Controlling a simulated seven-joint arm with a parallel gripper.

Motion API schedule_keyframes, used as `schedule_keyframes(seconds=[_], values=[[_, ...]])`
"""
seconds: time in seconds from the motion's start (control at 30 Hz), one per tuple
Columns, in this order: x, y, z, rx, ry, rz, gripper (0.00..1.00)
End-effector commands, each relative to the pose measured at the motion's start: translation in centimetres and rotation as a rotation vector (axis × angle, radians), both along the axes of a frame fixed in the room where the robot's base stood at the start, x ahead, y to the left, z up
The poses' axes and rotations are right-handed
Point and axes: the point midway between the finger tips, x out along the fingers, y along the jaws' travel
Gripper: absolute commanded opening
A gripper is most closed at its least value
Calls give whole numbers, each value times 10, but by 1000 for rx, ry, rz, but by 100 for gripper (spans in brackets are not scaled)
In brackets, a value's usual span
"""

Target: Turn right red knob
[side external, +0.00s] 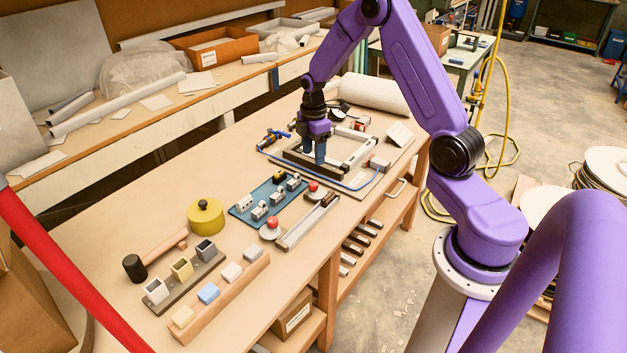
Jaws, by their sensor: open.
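Two red knobs stand on pale round bases by a light metal rail on the table. The nearer red knob (273,222) is lower left in the side external view. The other red knob (313,186) is further right and further back. My gripper (313,157) is open and points down over the frame fixture, behind and above the further knob and apart from both knobs. I see nothing held between its blue fingers, though they are small in this view.
The rectangular metal frame (357,164) lies under and beside my gripper. A blue tray (244,212) with several white blocks lies left of the knobs. A yellow round pot (206,216), a mallet (150,259) and block racks stand nearer.

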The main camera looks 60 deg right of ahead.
Motion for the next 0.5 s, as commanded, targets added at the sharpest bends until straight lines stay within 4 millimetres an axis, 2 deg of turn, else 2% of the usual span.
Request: schedule_keyframes(seconds=[0.03, 0.3, 0.5], values=[[-1, 0, -11, 1, 5, 0, 57], [-1, 0, -61, 1, 4, -1, 57], [0, 0, -88, 1, 2, -1, 57]])
